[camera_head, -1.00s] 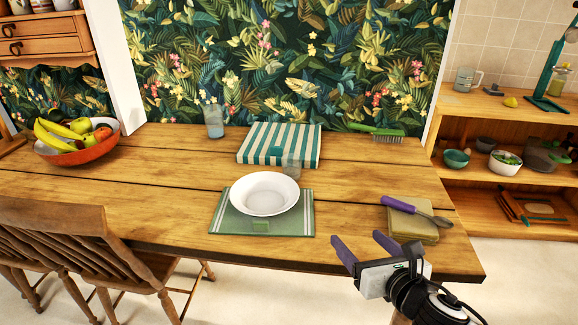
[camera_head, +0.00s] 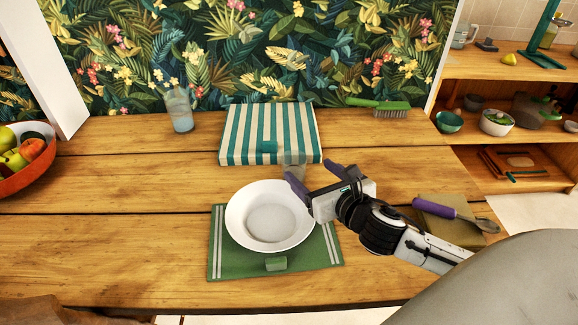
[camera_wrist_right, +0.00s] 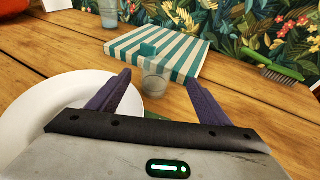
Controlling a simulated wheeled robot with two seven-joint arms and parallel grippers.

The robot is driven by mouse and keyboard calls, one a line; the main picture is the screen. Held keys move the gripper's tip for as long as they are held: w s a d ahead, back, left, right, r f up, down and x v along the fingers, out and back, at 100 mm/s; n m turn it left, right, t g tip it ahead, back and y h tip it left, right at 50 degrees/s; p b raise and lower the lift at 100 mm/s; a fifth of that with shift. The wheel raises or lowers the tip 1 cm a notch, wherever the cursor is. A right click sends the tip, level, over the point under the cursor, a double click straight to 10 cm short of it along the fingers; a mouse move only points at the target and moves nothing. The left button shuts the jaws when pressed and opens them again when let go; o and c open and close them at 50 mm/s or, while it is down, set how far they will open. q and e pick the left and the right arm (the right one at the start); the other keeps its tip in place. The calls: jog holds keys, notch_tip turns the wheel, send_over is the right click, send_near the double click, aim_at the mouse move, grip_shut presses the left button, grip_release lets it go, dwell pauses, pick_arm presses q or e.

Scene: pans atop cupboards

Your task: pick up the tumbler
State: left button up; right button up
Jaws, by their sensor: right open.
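A clear glass tumbler (camera_head: 292,162) stands on the table just behind the white plate, in front of the striped box-like item. In the right wrist view the tumbler (camera_wrist_right: 155,80) shows between and beyond the fingertips. My right gripper (camera_head: 315,178) is open and empty, its purple fingers pointing toward the tumbler above the plate's right rim. A finger comes close to the tumbler's lower part in the head view; I cannot tell whether they touch. Another glass (camera_head: 180,112), bluish at the bottom, stands farther back on the left. My left gripper is not in view.
The white plate (camera_head: 262,196) lies on a green mat (camera_head: 225,262). The teal-striped item (camera_head: 245,130) lies behind the tumbler. A green brush (camera_head: 385,108) lies back right. A purple-handled utensil (camera_head: 438,208) lies right. A fruit bowl (camera_head: 30,170) is far left. Table left of the plate is clear.

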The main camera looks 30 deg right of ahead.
aim_at(289, 157)
jog(key=x, duration=0.7)
jog(key=shift+w+a+f, duration=0.1)
jog(key=shift+w+a, duration=0.05)
jog(key=shift+a, duration=0.15)
jog(key=c, duration=1.2)
